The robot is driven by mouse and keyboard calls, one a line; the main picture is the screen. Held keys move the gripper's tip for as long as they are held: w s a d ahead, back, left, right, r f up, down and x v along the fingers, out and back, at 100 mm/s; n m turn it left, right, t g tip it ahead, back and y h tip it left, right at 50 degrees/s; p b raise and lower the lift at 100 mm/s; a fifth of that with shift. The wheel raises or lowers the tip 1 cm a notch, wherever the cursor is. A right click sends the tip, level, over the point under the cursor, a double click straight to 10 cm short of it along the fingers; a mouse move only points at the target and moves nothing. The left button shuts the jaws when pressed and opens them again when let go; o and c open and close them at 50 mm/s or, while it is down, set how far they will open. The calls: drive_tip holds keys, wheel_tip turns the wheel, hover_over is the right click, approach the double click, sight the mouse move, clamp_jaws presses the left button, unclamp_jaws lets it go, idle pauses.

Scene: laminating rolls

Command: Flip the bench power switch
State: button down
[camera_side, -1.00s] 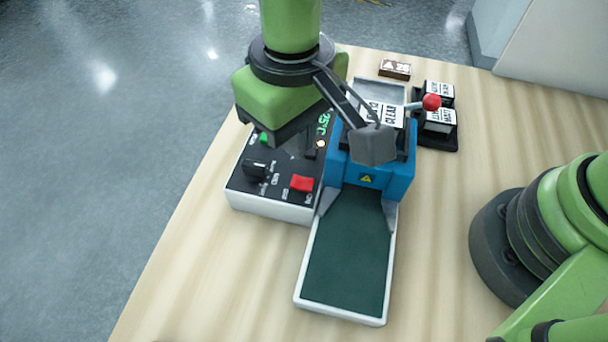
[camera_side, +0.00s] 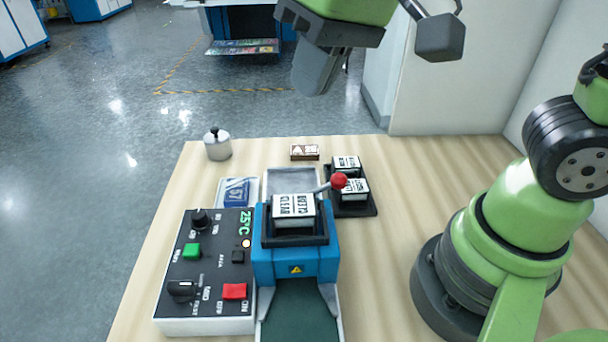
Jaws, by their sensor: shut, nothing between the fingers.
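The control box (camera_side: 178,327) stands on the bench, white-sided with a black top. It carries a red switch (camera_side: 234,291) at its front right, a green button (camera_side: 191,251), a small dark square switch (camera_side: 238,257) and two black knobs. The labels are too small to tell for certain which one is the bench power switch. My gripper (camera_side: 316,82) is at the top of the picture, shut and empty, well above and apart from the box.
The blue laminator (camera_side: 296,263) stands right of the box, holding a white labelled roll (camera_side: 294,207); a red-knobbed lever (camera_side: 339,180) rises beside it. A dark rack (camera_side: 355,208) holds two labelled blocks. A small weight (camera_side: 217,145) and brown block (camera_side: 304,152) sit at the back.

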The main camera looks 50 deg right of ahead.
drive_tip(key=s+d+r+m+t, duration=0.2)
drive_tip(key=s+d+m+t, duration=0.1)
drive_tip(key=s+d, duration=0.4)
drive_tip(key=shift+s+d+r+t, duration=0.35)
drive_tip(key=shift+s+t, duration=0.15)
drive_tip(key=shift+s, duration=0.35)
drive_tip(key=shift+a, duration=0.1)
